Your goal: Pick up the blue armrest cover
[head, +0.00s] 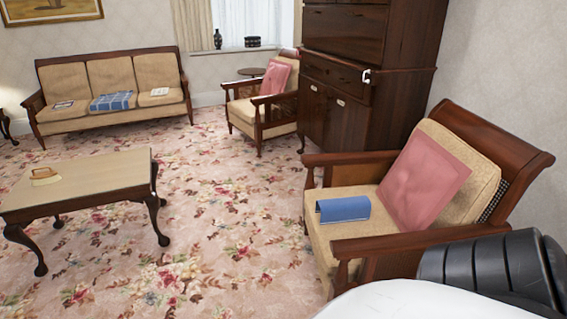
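The blue armrest cover (343,209) lies on the seat cushion of the near armchair (362,245) at the right. It looks like a folded or curved piece of blue cloth and sits just left of a pink cushion (424,178). It is not on either wooden armrest. Neither of my grippers shows in the head view. A black ribbed part and a white surface at the lower right are mine.
The near armrest (420,238) stands between my body and the seat. A coffee table (85,183) holds a small tan object (45,177). A sofa (112,90), second armchair (264,107) and dark cabinet (350,110) stand behind. Flowered carpet (215,220) is clear in the middle.

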